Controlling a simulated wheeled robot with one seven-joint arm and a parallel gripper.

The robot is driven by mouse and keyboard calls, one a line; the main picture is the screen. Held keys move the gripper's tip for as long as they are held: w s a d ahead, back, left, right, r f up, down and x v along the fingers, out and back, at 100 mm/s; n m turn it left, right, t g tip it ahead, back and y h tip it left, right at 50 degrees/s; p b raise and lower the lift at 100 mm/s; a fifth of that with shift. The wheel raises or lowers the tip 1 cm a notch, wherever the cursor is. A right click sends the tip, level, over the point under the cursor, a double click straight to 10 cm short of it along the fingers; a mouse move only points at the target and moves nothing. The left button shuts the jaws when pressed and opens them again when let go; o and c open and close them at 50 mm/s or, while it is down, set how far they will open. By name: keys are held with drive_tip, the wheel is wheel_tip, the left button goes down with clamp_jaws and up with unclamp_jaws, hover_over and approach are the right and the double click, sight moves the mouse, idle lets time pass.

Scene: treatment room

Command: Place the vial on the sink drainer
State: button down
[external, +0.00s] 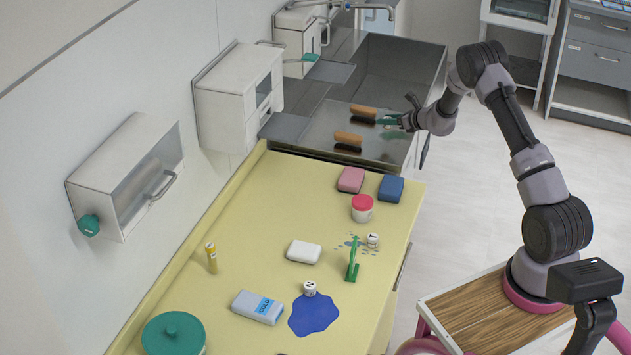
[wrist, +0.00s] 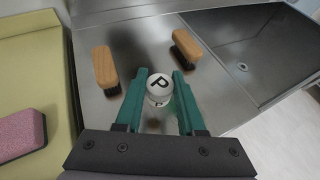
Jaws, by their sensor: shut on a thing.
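My gripper (wrist: 160,73) is shut on a small white vial (wrist: 159,88) with a black P on its cap. The vial sits upright between the green fingers in the wrist view; in the external view I cannot make it out clearly. My gripper (external: 388,120) is over the metal sink drainer (external: 325,124), near its right edge. The drainer (wrist: 138,42) shows beneath the vial in the wrist view. I cannot tell whether the vial's base touches it.
Two wooden brushes lie on the drainer, one left (wrist: 105,67) and one right (wrist: 186,46) of the vial. The sunken basin (wrist: 262,50) is beyond. Pink (external: 351,179) and blue (external: 390,188) sponges, a red-lidded jar (external: 362,207) and small white vials stand on the yellow counter (external: 240,215).

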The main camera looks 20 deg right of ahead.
sight(386, 142)
drive_tip(key=shift+f, duration=2.75)
drive_tip(key=shift+f, duration=0.15)
drive_tip(key=c, duration=0.5)
unclamp_jaws()
